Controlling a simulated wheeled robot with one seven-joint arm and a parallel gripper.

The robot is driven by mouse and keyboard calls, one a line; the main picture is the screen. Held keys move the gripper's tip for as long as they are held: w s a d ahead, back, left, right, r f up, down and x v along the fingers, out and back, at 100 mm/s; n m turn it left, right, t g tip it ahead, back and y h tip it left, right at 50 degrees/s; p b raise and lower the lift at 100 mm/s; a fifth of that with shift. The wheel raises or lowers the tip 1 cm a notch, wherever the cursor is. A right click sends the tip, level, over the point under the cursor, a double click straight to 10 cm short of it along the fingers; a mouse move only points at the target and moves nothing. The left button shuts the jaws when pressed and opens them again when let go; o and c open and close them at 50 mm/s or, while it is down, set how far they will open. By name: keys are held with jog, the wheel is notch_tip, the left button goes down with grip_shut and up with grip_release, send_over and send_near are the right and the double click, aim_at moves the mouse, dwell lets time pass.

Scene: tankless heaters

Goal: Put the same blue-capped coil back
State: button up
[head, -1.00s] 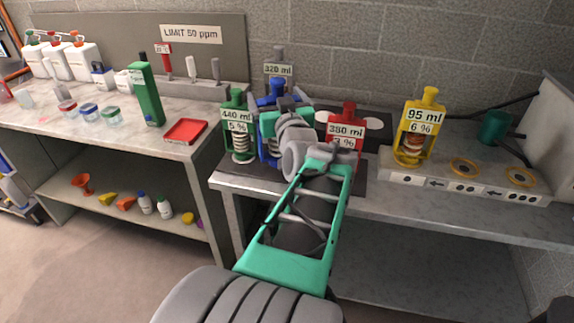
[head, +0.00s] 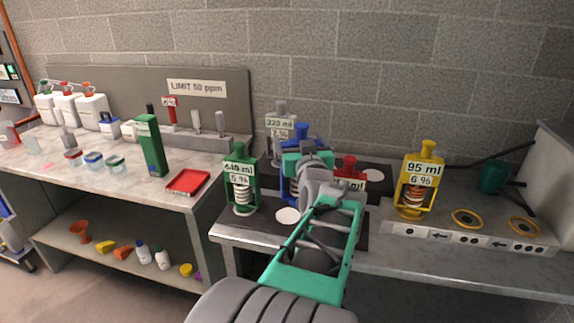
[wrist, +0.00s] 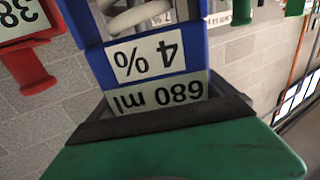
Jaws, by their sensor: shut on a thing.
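The blue-capped coil (head: 291,190) is a blue frame with a blue top. In the head view, my gripper (head: 303,162) and wrist partly cover the coil. The coil is above the dark mat (head: 262,232), right of the green-capped coil (head: 241,180) and left of the red-capped coil (head: 347,172). A bare white disc (head: 287,215) lies on the mat in front of it. Whether its base touches anything is hidden.
A grey-capped coil (head: 279,121) stands behind. The yellow-capped coil (head: 420,182) stands on a stand at right with two empty yellow rings (head: 466,219). The left bench holds a red tray (head: 188,182) and green box.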

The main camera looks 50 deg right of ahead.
jog(key=w+d+f, duration=0.2)
jog(key=w+f, duration=0.4)
jog(key=f, duration=0.3)
jog(key=shift+d+f, duration=0.25)
jog(key=shift+d, duration=0.1)
jog(key=shift+w, duration=0.1)
jog(key=shift+f, duration=0.15)
jog(key=o, duration=1.6)
jog(key=shift+f+b, duration=0.15)
jog(key=shift+b, duration=0.15)
jog(key=shift+o, duration=0.6)
